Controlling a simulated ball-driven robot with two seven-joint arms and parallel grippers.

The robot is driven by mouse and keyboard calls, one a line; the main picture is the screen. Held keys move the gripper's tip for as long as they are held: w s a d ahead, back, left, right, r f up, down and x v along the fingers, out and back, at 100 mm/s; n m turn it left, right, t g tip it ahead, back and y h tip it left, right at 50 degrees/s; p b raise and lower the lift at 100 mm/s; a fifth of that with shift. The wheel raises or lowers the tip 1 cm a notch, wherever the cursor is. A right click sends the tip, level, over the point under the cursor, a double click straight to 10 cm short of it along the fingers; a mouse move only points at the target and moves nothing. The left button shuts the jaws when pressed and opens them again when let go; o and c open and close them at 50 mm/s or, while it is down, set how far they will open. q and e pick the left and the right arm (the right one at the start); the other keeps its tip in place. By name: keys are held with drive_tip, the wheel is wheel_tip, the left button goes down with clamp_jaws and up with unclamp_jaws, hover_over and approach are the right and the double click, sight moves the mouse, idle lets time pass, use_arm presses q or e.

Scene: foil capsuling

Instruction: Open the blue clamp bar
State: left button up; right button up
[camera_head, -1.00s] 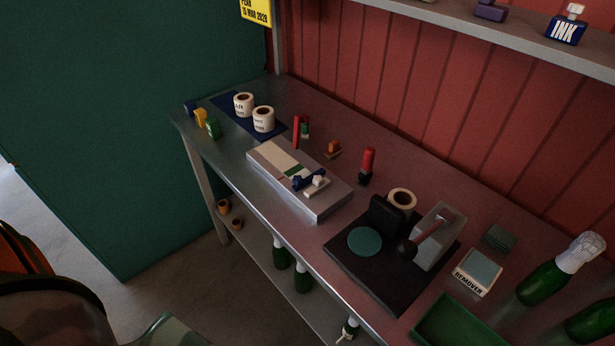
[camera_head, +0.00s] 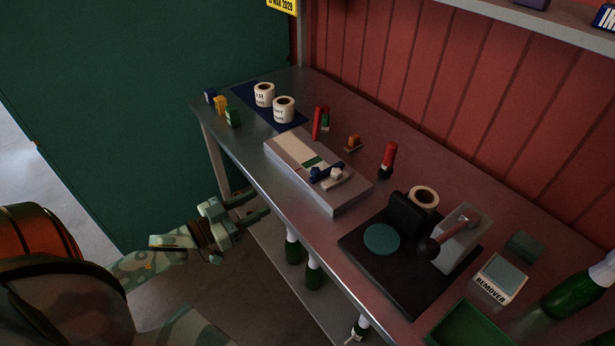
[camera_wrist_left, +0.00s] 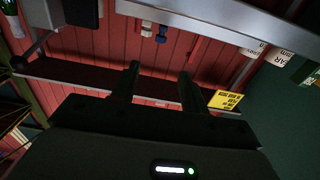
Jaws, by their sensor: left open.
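The blue clamp bar (camera_head: 326,173) lies across the top of a pale grey box-like fixture (camera_head: 345,200) on the metal bench, next to a small white block. A pale strip with a green patch lies along the fixture's top. My left gripper (camera_head: 256,206) is in front of the bench's front edge, to the left of and nearer than the fixture, apart from it. It is open, with nothing between its fingers, and in the left wrist view its two fingers (camera_wrist_left: 158,90) stand apart. My right gripper is in neither view.
White label rolls (camera_head: 284,110) stand at the back left of the bench. A red-handled tool (camera_head: 388,160) stands behind the fixture. A black base (camera_head: 385,268) with a lever press is to its right. Green bottles (camera_head: 313,272) stand on the shelf below.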

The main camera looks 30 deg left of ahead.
sight(308, 185)
use_arm(q)
drive_tip(key=b+x, duration=0.2)
drive_tip(key=x, duration=1.3)
drive_tip(key=shift+w+f, duration=0.15)
drive_tip(key=shift+w, duration=0.2)
clamp_jaws()
